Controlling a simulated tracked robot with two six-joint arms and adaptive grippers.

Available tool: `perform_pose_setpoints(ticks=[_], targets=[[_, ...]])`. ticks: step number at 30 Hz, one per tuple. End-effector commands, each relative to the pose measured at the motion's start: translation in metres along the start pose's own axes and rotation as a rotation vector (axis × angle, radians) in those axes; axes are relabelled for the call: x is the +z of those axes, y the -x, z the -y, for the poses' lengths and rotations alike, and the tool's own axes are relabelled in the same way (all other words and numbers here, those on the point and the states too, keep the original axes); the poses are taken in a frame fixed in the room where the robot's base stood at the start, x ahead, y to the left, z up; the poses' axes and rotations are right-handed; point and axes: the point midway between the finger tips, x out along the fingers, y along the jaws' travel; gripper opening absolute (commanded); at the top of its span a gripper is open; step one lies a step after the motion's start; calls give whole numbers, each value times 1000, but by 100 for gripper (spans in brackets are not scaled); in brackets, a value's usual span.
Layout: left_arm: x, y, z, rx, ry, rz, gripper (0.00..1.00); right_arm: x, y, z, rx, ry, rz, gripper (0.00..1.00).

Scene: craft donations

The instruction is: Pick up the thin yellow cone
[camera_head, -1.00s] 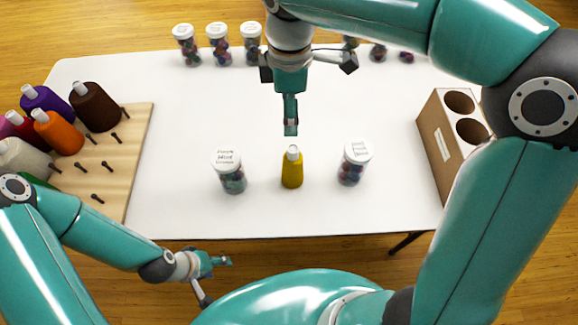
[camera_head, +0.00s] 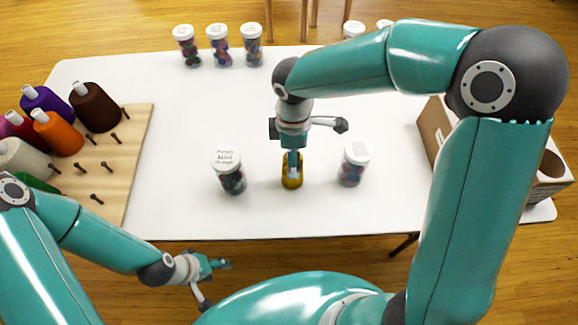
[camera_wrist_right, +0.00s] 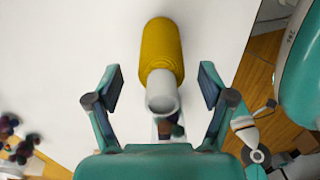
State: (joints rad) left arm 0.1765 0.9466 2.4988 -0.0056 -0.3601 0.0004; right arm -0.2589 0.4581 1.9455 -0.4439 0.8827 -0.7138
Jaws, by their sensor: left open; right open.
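The thin yellow cone (camera_head: 292,182) stands upright on the white table between two labelled jars, partly hidden behind my right gripper (camera_head: 293,160) in the head view. In the right wrist view, the yellow cone (camera_wrist_right: 161,52) with its pale tip lies between the two spread fingers of my right gripper (camera_wrist_right: 160,88). The fingers are open and a gap shows on each side of the cone. My left gripper (camera_head: 218,264) is open and empty, in front of the table's near edge.
Jars (camera_head: 229,173) and (camera_head: 354,165) of coloured bits stand close on either side of the cone. A wooden peg board (camera_head: 125,150) with several thread cones is at left. A cardboard holder (camera_head: 432,135) is at right, partly behind my arm. Several jars stand along the back.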

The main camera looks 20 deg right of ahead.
Motion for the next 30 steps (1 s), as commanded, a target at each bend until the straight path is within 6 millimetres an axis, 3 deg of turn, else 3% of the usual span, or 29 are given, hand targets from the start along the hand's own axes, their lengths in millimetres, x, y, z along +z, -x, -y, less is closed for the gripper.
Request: perform_pose_setpoints(ticks=[3,11,23,30], targets=[[0,0,0,0,0,0,56,0,-12,0,-2,-1,0,81],[0,0,0,0,0,0,56,0,-14,0,0,-1,-2,81],[0,0,0,0,0,0,56,0,-14,0,0,0,-2,15],[0,0,0,0,0,0,56,0,-14,0,1,0,-2,15]])
